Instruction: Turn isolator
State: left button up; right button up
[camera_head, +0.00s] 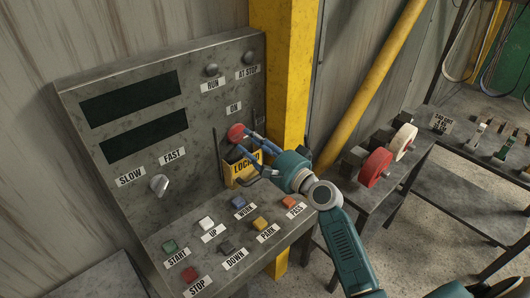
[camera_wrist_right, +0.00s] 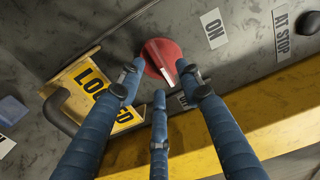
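The red round isolator knob (camera_head: 236,132) is on the grey control panel (camera_head: 215,95), below the ON label (camera_head: 234,107). In the right wrist view the knob (camera_wrist_right: 160,52) has a pale mark on its right side. My right gripper (camera_head: 258,152) reaches in from the right with its blue fingers spread close to the knob. In the wrist view the fingertips (camera_wrist_right: 160,80) are apart, in front of the knob's lower side; I cannot tell whether any touches it. A yellow LOCKED tag (camera_wrist_right: 97,90) lies left of the fingers. My left gripper is not in view.
A grey selector knob (camera_head: 159,185) and several coloured push buttons are on the panel to the left and below. A yellow post (camera_head: 284,60) stands right behind the panel. A metal table (camera_head: 440,125) with red and white wheels stands at the right.

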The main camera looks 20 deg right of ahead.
jog(key=v, duration=1)
jog(key=shift+s, duration=0.2)
jog(key=shift+d, duration=0.15)
